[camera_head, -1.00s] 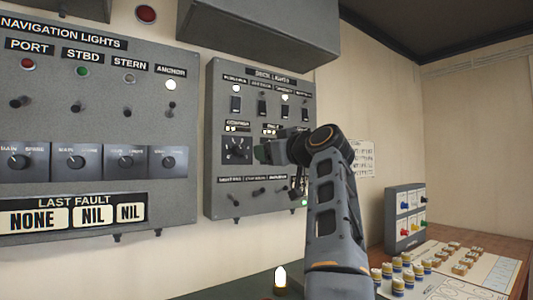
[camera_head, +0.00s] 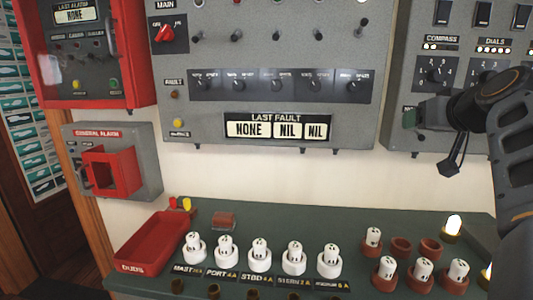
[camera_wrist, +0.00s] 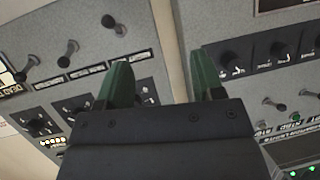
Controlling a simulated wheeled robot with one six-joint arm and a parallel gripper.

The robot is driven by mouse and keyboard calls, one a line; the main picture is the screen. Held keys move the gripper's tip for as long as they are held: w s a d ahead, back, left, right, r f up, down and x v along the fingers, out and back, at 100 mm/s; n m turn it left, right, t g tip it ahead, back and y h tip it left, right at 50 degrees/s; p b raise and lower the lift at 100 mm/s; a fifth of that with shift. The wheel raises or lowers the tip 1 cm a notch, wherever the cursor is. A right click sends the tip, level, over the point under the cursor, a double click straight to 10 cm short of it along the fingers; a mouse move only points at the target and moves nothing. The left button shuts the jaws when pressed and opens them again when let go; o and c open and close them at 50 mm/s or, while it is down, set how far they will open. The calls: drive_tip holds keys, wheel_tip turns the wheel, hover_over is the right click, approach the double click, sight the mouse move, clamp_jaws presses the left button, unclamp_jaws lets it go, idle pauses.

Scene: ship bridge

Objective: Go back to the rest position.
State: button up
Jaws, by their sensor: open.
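My gripper (camera_wrist: 163,85) is in the wrist view with its two green fingers spread apart and nothing between them. In the head view my gripper (camera_head: 410,117) is at the right, in front of the lower left part of the panel (camera_head: 400,60) with the COMPASS and DIALS labels. From this angle I cannot tell whether it touches that panel. My arm (camera_head: 515,130) runs off the right edge of the head view.
The last-fault panel (camera_head: 300,125) is left of my gripper. Below is a green bench (camera_head: 300,225) with several white fuses and a red DUDS tray (camera_head: 150,250). A red box (camera_head: 90,50) and general alarm box (camera_head: 110,160) are at left.

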drive_tip(key=s+a+f+g+y+p, duration=0.1)
drive_tip(key=s+a+f+g+p, duration=0.15)
drive_tip(key=a+f, duration=0.3)
drive_tip(key=s+a+f+g+p, duration=0.1)
drive_tip(key=a+f+g+p, duration=0.2)
drive_tip(key=a+f, duration=0.25)
drive_tip(key=s+a+f+n+g+h+p, duration=0.1)
drive_tip(key=s+a+f+g+p, duration=0.3)
drive_tip(key=s+f, duration=0.9)
drive_tip(key=a+f+p, duration=0.1)
drive_tip(key=a, duration=0.2)
drive_tip(key=shift+a+p, duration=0.15)
drive_tip(key=shift+p, duration=0.2)
drive_tip(key=shift+g, duration=0.25)
drive_tip(key=shift+c, duration=0.2)
